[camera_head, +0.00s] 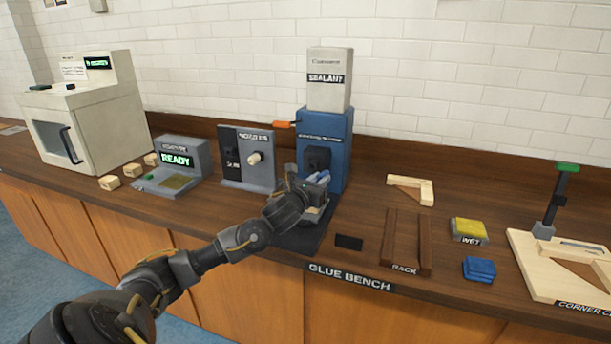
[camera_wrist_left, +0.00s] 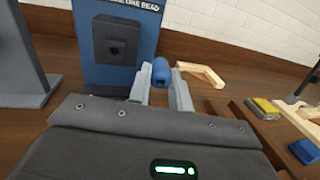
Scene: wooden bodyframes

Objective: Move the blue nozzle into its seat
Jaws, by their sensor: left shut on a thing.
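The blue nozzle (camera_wrist_left: 161,71) is held between the fingertips of my left gripper (camera_wrist_left: 164,82) in the left wrist view. In the head view, my left gripper (camera_head: 318,184) is in front of the blue sealant dispenser (camera_head: 342,140), and a bit of the nozzle shows at its fingertips. A dark square block with a small hole, which looks like the seat (camera_head: 317,158), is on the dispenser's front. It also shows in the left wrist view (camera_wrist_left: 115,40), left of the nozzle and apart from it. My right gripper is not in view.
Left of the dispenser stand a grey panel with a knob (camera_head: 238,158), a READY box (camera_head: 178,165) and a cream oven (camera_head: 95,110). To the right are a wooden rack (camera_head: 388,240), a wood corner piece (camera_head: 425,192), a yellow sponge (camera_head: 468,229) and a blue cloth (camera_head: 479,268).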

